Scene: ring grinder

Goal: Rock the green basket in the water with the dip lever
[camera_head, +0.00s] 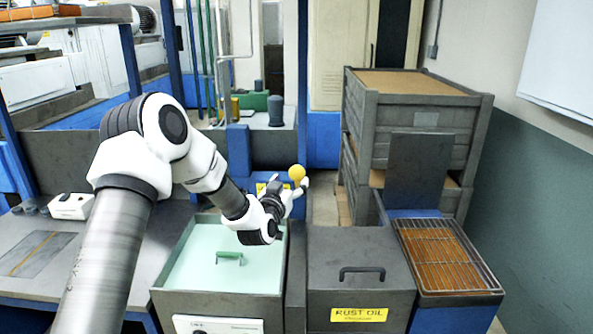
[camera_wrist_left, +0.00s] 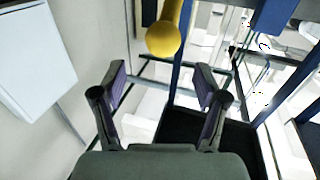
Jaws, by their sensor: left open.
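The dip lever shows as a yellow ball knob (camera_head: 297,172) above the back of the tank. In the left wrist view the knob (camera_wrist_left: 163,38) and part of its yellow stem lie ahead of my fingers, roughly centred between them. My left gripper (camera_head: 288,191) is open, close to the knob. Its two dark fingers (camera_wrist_left: 160,78) stand apart with nothing between them. The green basket's handle (camera_head: 229,257) shows above the pale green water in the tank (camera_head: 190,289); the rest of the basket is hidden. My right gripper is not in view.
Right of the tank is a closed grey box labelled rust oil (camera_head: 358,272). Beyond it is a wire rack (camera_head: 449,257) over an orange-brown tray. Grey stacked crates (camera_head: 408,125) stand behind. A grey bench (camera_head: 90,262) with a small white device is at left.

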